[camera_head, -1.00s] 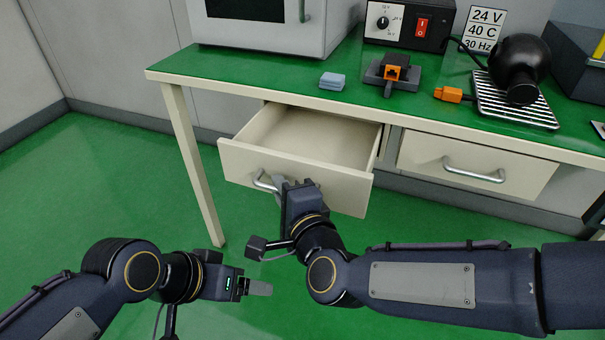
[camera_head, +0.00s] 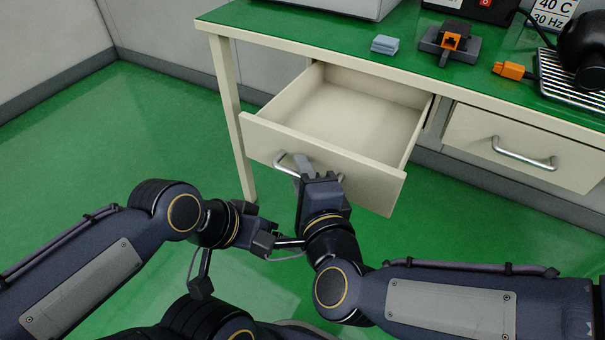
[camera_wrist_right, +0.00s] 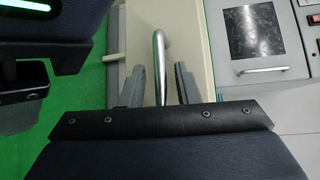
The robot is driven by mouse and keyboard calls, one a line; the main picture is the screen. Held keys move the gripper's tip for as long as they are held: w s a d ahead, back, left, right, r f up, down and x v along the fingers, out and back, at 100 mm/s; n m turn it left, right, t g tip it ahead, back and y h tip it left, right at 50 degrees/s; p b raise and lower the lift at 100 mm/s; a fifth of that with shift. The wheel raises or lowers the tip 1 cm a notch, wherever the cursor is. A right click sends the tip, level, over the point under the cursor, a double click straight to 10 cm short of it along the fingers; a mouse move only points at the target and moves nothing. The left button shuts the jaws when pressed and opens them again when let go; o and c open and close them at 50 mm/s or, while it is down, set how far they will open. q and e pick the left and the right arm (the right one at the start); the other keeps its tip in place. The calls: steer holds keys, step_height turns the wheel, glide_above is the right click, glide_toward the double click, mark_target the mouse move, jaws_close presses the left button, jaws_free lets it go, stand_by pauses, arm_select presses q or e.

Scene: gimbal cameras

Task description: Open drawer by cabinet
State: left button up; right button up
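The cream drawer (camera_head: 325,165) under the green-topped bench is pulled well out, and its inside looks empty. Its metal handle (camera_head: 290,165) is on the front panel. My right gripper (camera_head: 308,172) is at this handle. In the right wrist view the handle bar (camera_wrist_right: 160,65) lies between the two fingers of my right gripper (camera_wrist_right: 160,88). The fingers stand apart, with a narrow gap on each side of the bar. My left gripper (camera_head: 246,212) is below and left of the drawer front, close to my right wrist. Its fingertips are largely hidden in the head view.
A second drawer (camera_head: 525,150) to the right is shut. On the bench (camera_head: 340,45) are a blue block (camera_head: 385,44), an orange-and-grey device (camera_head: 450,42), an orange connector (camera_head: 510,70) and a metal grate (camera_head: 570,90). A bench leg (camera_head: 232,120) stands at left. Green floor (camera_head: 130,140) there is clear.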

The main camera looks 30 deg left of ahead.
steer(key=p+v, duration=0.2)
steer(key=v, duration=0.5)
steer(key=shift+s+d, duration=0.25)
steer(key=shift+s, duration=0.05)
stand_by(0.5)
